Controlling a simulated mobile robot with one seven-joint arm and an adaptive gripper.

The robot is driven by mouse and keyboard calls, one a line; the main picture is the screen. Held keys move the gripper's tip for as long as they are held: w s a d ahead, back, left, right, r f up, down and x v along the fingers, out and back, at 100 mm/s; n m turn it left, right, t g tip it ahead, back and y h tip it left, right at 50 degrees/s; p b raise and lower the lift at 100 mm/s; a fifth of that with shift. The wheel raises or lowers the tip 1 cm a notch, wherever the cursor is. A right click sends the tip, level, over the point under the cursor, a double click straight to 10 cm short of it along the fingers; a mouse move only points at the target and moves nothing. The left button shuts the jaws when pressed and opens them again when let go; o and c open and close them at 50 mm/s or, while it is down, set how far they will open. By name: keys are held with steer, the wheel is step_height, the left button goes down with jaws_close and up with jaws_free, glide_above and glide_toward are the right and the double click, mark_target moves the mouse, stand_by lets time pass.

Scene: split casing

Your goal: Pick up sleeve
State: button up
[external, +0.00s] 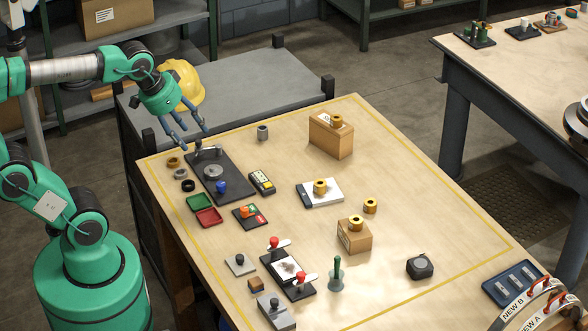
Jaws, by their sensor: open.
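Several short brass-coloured cylinders look like sleeves. One (370,206) stands alone on the wooden table. One (320,186) is on a white and dark pad, one (356,223) on a small cardboard box, and one (337,120) on a larger box. A small grey cylinder (263,133) stands alone near the table's back left. I cannot tell which one the task calls the sleeve. My gripper (190,140) is open and empty, pointing down above the table's back left corner, left of the grey cylinder and far from the brass ones.
A dark fixture plate (226,187) lies below and right of my gripper. Green (199,202) and red (208,217) trays, a meter (261,182) and a red-handled clamp fixture (287,271) are nearby. The larger cardboard box (330,137) stands tall. The right part of the table is mostly clear.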

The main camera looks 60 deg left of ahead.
steer(key=w+a+r+n+g+p, duration=0.1)
steer(key=w+a+r+p, duration=0.15)
steer(key=w, duration=0.45)
steer(key=w+a+r+n+p, duration=0.15)
steer(key=w+a, duration=0.25)
steer(key=w, duration=0.4)
steer(key=n+g+p, duration=0.4)
steer(key=n+p, duration=0.5)
glide_above(263, 133)
steer(key=a, duration=0.2)
step_height(263, 133, down, 29)
steer(key=shift+w+d+m, duration=0.15)
steer(key=shift+w+m, duration=0.1)
steer(key=shift+w, duration=0.2)
steer(key=shift+f, duration=0.2)
steer(key=shift+f+p, duration=0.3)
steer(key=shift+f, duration=3.85)
steer(key=shift+s+f+p, duration=0.1)
steer(key=shift+f+p, duration=0.4)
steer(key=shift+f, duration=2.1)
